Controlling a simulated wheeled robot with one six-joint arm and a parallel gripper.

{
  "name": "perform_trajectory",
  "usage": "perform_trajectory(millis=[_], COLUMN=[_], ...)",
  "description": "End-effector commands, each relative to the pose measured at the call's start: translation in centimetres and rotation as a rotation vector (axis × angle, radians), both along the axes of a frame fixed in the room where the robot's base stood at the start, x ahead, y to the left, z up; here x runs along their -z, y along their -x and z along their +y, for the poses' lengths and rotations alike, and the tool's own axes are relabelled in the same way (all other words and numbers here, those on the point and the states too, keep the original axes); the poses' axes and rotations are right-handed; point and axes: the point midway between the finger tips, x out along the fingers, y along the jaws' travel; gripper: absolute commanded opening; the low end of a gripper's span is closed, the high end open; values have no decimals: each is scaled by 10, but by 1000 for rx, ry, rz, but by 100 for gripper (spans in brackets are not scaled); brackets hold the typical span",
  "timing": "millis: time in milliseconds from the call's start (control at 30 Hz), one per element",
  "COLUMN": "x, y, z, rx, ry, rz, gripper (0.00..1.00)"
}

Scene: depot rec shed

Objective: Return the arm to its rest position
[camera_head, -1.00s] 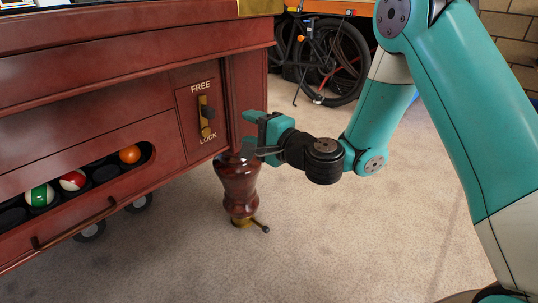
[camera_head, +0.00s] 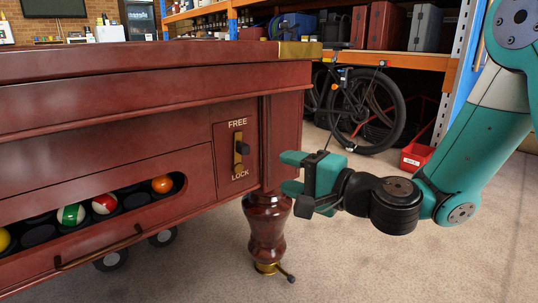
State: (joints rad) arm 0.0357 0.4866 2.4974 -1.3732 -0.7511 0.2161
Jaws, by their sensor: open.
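My gripper (camera_head: 292,172) is in the middle of the head view, its jaws open and pointing left, with nothing between them. It appears in front of the right corner of a red-brown wooden pool table (camera_head: 90,120), just above the turned leg (camera_head: 267,232). I cannot tell whether it touches the table. My teal arm reaches in from the upper right and bends at a black wrist joint. On the table's side is a brass slide with a dark knob (camera_head: 241,148), between the words FREE and LOCK. The knob sits around the middle of the slide.
A tray slot in the table holds an orange ball (camera_head: 162,184), a red-striped ball (camera_head: 104,203) and a green-striped ball (camera_head: 71,214). A handle (camera_head: 98,248) juts below. Behind stand a bicycle (camera_head: 365,110), shelving (camera_head: 425,59) and a red bin (camera_head: 416,157). Carpet is clear at lower right.

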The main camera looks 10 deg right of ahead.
Motion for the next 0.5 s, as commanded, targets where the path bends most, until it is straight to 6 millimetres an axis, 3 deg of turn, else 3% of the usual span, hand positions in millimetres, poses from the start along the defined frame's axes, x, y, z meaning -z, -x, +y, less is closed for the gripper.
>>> perform_trajectory(millis=[33, 100, 200, 333, 500], x=[-29, -49, -66, -76, -93], y=[19, 52, 103, 155, 199], z=[18, 39, 52, 39, -1], rx=[-107, -280, -522, -758, -945], ry=[85, 244, 503, 810, 1107], rz=[-48, -105, -164, -178, -124], gripper=[53, 53, 53, 53, 53])
